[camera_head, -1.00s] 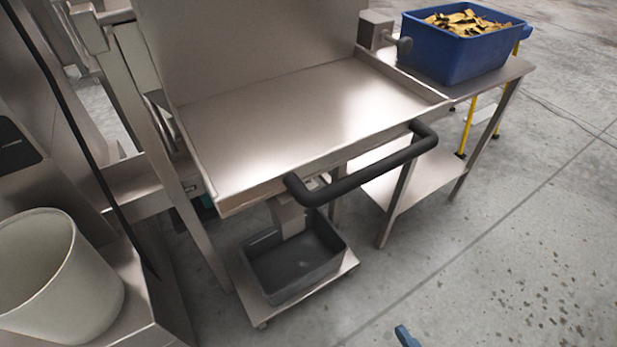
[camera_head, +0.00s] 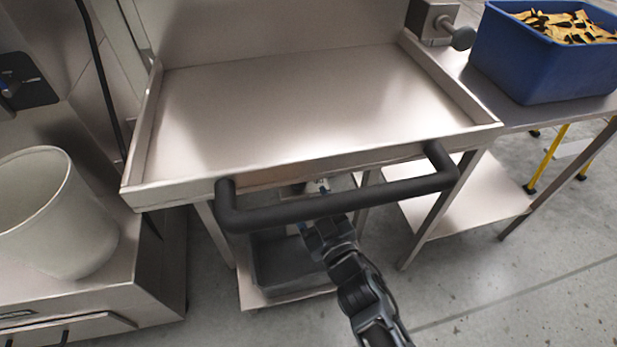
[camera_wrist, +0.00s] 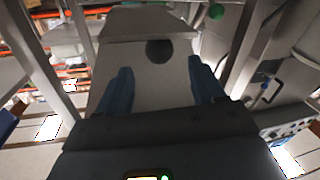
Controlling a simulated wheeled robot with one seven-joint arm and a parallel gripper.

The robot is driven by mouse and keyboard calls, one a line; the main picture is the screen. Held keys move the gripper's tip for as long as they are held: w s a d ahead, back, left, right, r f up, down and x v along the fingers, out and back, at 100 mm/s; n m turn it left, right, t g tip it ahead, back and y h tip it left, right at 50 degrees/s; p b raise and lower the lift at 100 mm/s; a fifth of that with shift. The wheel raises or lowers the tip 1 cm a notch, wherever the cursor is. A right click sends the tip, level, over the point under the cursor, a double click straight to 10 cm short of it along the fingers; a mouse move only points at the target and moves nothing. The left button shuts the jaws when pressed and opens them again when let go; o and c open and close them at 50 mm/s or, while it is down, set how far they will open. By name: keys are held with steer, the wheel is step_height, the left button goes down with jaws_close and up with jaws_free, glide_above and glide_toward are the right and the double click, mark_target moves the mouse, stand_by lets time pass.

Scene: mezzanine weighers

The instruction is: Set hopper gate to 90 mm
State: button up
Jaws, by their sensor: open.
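My gripper (camera_head: 318,226) reaches under the front of the steel tray (camera_head: 290,100), just below and behind the black bar handle (camera_head: 340,204). In the wrist view my gripper (camera_wrist: 161,72) shows two blue fingers spread apart with nothing between them. Ahead of them is a pale metal hopper-like body (camera_wrist: 150,24) with a dark round spot (camera_wrist: 159,50), which may be a knob or an opening. The tray and handle hide most of this area in the head view. I cannot make out a gate scale or a millimetre reading.
A dark bin (camera_head: 275,268) stands on a low shelf below the tray. A blue tub (camera_head: 535,65) of yellowish pieces sits on the side table at right. A white bucket (camera_head: 50,215) stands at left. Open floor lies at lower right.

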mark_target(301, 186)
steer(key=b+x, duration=0.3)
steer(key=x, duration=0.3)
steer(key=shift+w+a+f, duration=0.15)
steer(key=shift+w, duration=0.2)
steer(key=shift+w+a, duration=0.2)
steer(key=shift+w, duration=0.2)
jaws_close()
